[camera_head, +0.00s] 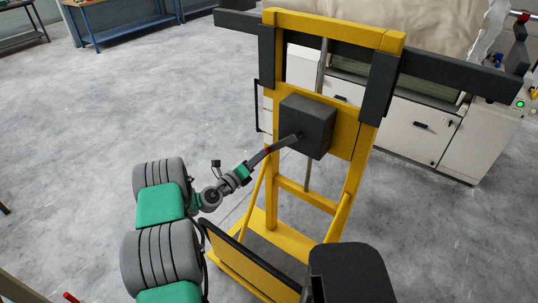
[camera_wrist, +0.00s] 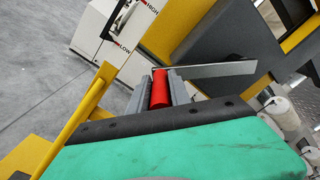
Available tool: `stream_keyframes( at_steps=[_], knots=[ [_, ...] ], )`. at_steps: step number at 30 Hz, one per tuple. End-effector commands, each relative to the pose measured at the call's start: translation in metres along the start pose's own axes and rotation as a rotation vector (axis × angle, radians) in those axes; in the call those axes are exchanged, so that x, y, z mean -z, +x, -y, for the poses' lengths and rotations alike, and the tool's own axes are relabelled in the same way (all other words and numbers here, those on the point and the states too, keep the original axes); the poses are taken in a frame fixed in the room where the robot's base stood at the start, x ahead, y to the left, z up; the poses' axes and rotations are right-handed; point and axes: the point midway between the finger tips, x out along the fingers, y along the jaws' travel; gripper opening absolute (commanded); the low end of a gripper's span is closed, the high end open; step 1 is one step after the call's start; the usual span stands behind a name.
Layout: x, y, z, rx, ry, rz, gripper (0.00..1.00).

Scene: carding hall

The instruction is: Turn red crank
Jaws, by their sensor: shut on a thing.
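The red crank's red grip (camera_wrist: 160,88) stands between the two fingers of my gripper (camera_wrist: 161,92) in the wrist view, and the fingers are shut on it. A flat grey crank arm (camera_wrist: 212,70) runs from the grip to the right. In the head view the crank arm (camera_head: 275,146) slopes down and left from a dark grey box (camera_head: 307,126) on a yellow upright frame (camera_head: 270,68). My gripper (camera_head: 245,172) is at its lower left end. The red grip is mostly hidden there.
The yellow frame's base (camera_head: 238,268) and legs stand on the floor right of my arm. Dark horizontal bars cross its top. A white machine (camera_head: 410,135) stands behind it. A blue bench (camera_head: 120,25) is at the back left. Open grey floor (camera_head: 80,130) lies to the left.

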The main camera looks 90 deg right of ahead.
Motion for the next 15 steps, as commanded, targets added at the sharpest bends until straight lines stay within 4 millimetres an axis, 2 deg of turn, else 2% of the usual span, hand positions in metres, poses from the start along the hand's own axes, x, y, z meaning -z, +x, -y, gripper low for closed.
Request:
stream_keyframes(
  at_steps=[4,15],
  knots=[
    [-0.0027,-0.0057,-0.0067,-0.012,-0.020,0.013,0.00],
    [-0.0003,-0.0061,-0.0081,-0.015,-0.026,0.011,0.00]
  ],
)
